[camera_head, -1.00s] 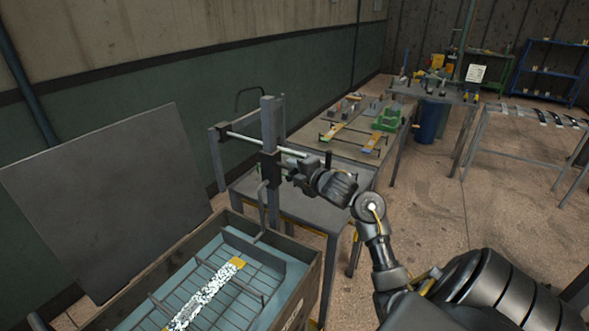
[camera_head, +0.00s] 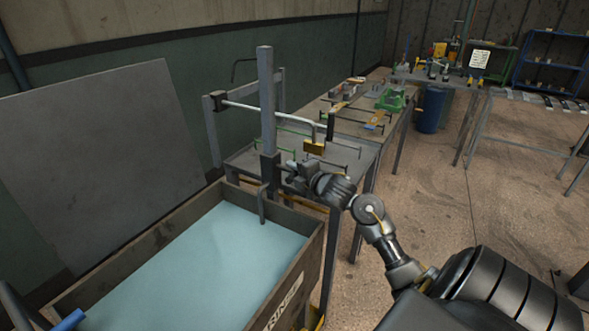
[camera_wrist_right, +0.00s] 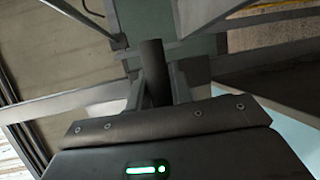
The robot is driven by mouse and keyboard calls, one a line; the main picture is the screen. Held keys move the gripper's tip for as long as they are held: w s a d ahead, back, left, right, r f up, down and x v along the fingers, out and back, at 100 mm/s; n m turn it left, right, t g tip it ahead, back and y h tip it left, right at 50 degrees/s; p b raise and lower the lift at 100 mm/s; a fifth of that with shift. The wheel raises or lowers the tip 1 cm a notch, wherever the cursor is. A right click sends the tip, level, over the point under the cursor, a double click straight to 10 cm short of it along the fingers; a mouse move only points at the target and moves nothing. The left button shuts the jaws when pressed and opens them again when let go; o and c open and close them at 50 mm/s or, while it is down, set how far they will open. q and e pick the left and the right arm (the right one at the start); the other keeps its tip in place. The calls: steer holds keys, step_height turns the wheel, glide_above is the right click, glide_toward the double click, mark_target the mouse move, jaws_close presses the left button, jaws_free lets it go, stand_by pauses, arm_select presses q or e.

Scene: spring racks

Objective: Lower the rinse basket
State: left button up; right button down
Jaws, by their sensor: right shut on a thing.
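The rinse tank (camera_head: 310,270) is a dark-walled box with part of a white label on its front, holding pale blue water (camera_head: 205,262). No basket shows above the water. A grey upright post (camera_head: 265,100) stands at the tank's far side. A dark carriage (camera_head: 270,170) sits low on it, and a hooked grey rod (camera_head: 263,203) reaches from there over the tank rim. My right gripper (camera_head: 292,174) is shut on the handle beside the carriage; the fingers are partly hidden. In the right wrist view a dark bar (camera_wrist_right: 154,70) stands before the gripper. My left gripper is out of view.
A dark panel (camera_head: 100,165) leans at the left. A bench with several parts (camera_head: 388,100) and a blue barrel (camera_head: 431,110) stand beyond. Floor to the right is open.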

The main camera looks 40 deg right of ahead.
arm_select(q)
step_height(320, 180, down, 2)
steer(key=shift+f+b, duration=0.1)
steer(key=shift+b, duration=0.5)
arm_select(e)
step_height(320, 180, down, 3)
steer(key=shift+a+f, duration=0.1)
steer(key=shift+a, duration=0.05)
steer(key=c, duration=1.3)
jaws_free()
steer(key=shift+s, duration=0.1)
steer(key=shift+o, duration=0.2)
steer(key=shift+r, duration=0.25)
arm_select(q)
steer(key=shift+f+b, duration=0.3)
steer(key=shift+b, duration=0.05)
arm_select(e)
steer(key=v, duration=1)
steer(key=shift+s, duration=0.25)
